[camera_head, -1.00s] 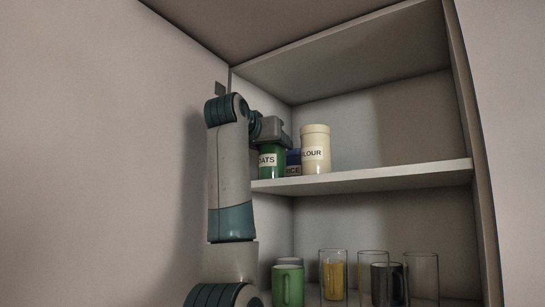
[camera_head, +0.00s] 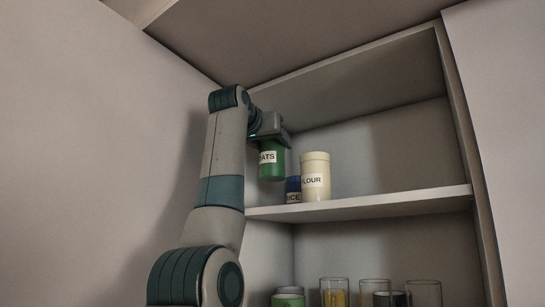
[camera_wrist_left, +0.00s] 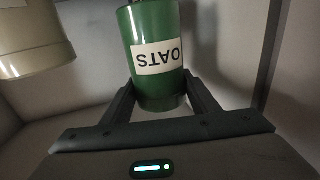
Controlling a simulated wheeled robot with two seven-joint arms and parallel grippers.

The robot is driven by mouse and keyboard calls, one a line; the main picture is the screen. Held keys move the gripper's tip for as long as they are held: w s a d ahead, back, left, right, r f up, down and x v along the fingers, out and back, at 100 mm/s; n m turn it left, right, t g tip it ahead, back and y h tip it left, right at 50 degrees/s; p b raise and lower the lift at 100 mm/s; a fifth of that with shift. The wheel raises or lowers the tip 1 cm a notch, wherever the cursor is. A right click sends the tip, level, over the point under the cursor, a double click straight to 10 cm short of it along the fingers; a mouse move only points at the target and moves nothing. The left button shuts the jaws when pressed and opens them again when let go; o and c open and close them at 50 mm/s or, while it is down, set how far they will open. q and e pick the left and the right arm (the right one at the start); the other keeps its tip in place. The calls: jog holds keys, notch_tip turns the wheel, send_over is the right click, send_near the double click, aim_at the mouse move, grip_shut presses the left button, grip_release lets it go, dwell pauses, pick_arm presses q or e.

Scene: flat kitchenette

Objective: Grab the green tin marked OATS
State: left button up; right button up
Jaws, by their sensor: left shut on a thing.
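The green tin marked OATS (camera_head: 272,168) hangs under my left gripper (camera_head: 272,136) in the head view, its base above the shelf. In the left wrist view the tin (camera_wrist_left: 158,28) stands between the two fingers of my left gripper (camera_wrist_left: 155,92), with its label upside down. The gripper is shut on the tin near its lid end. My right gripper is not in view.
The shelf's right half is clear. The cabinet's right side wall (camera_head: 463,120) bounds the space.

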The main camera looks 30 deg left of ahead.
pick_arm(q)
jog(key=shift+r, duration=1.2)
jog(key=shift+f, duration=0.1)
